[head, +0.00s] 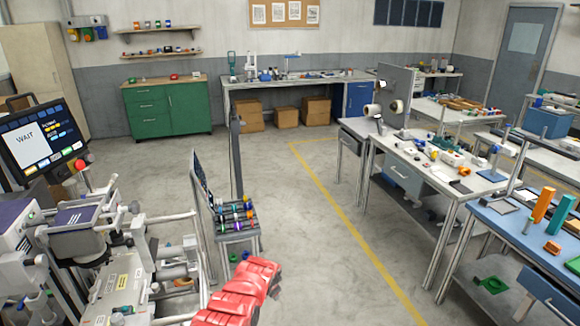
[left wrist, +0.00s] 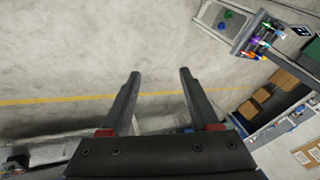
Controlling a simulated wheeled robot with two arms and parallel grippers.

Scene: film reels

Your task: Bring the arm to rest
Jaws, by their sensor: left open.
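My left gripper (left wrist: 159,74) shows in the left wrist view with its two dark fingers apart. Nothing is between them, and grey floor lies behind the gap. In the head view a red arm link of mine reaches in at the bottom middle, and the left gripper itself does not show there. My right gripper is in neither view.
A machine (head: 125,285) with a screen reading WAIT (head: 42,138) stands close at left. Beside it is a small stand (head: 238,237) with colourful items, also in the left wrist view (left wrist: 240,40). Workbenches (head: 410,160) line the right. The middle floor (head: 310,230) is clear.

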